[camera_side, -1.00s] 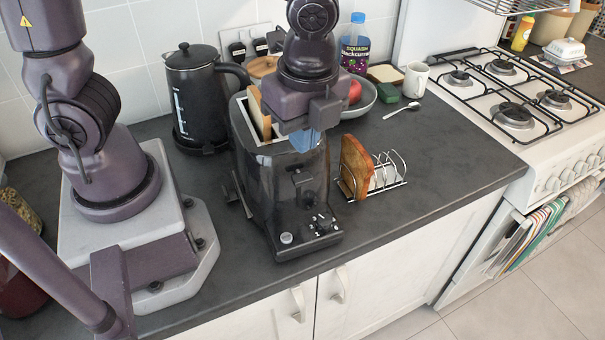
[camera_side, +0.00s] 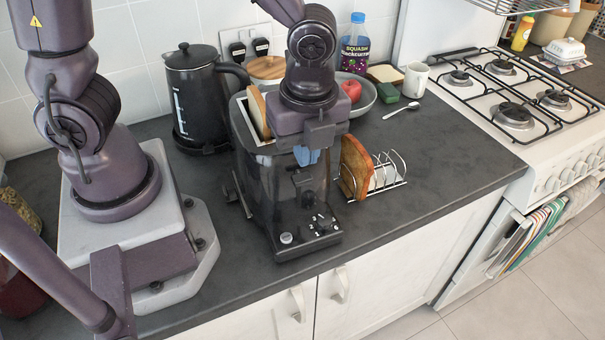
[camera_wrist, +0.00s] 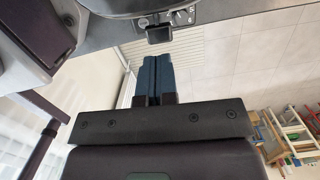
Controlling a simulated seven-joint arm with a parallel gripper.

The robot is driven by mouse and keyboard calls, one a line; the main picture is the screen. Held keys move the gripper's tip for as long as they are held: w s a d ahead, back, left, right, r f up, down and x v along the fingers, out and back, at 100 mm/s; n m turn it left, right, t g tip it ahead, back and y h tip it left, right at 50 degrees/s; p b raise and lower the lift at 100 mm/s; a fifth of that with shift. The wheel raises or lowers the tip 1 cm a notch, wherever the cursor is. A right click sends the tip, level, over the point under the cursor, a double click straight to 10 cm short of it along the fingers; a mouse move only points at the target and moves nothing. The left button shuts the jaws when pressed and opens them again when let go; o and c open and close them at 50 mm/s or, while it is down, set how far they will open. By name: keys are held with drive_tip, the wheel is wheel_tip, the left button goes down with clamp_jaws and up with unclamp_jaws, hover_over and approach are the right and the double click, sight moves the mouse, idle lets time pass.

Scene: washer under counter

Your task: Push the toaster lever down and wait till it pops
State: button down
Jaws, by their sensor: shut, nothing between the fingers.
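The black toaster (camera_side: 283,205) stands on the dark counter with a slice of bread (camera_side: 258,112) sticking up from its slot. Its lever (camera_side: 303,179) is a dark knob on the front face, above the dial and buttons. My gripper (camera_side: 308,158) has blue fingertips pressed together with nothing between them. It is in front of the toaster's upper front face, just above the lever. In the wrist view the shut fingers (camera_wrist: 152,75) point toward a dark block that looks like the lever (camera_wrist: 158,35). I cannot tell whether they touch it.
A toast rack (camera_side: 388,172) holding toast (camera_side: 355,165) stands close to the right of the toaster. A black kettle (camera_side: 193,98) is behind left. A bowl (camera_side: 362,98) with a red apple is behind right. The counter further right is clear up to the white stove (camera_side: 545,140).

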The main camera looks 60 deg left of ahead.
sight(303, 179)
drive_tip(key=shift+a+f, duration=0.2)
drive_tip(key=shift+f, duration=1.65)
wheel_tip(303, 179, down, 7)
drive_tip(key=shift+s+d+r, duration=0.1)
drive_tip(key=shift+d+r, duration=0.25)
drive_tip(key=shift+d, duration=0.45)
drive_tip(key=shift+d+r, duration=0.3)
drive_tip(key=shift+d, duration=0.45)
wheel_tip(303, 179, up, 13)
drive_tip(key=d, duration=0.1)
drive_tip(key=shift+d, duration=0.15)
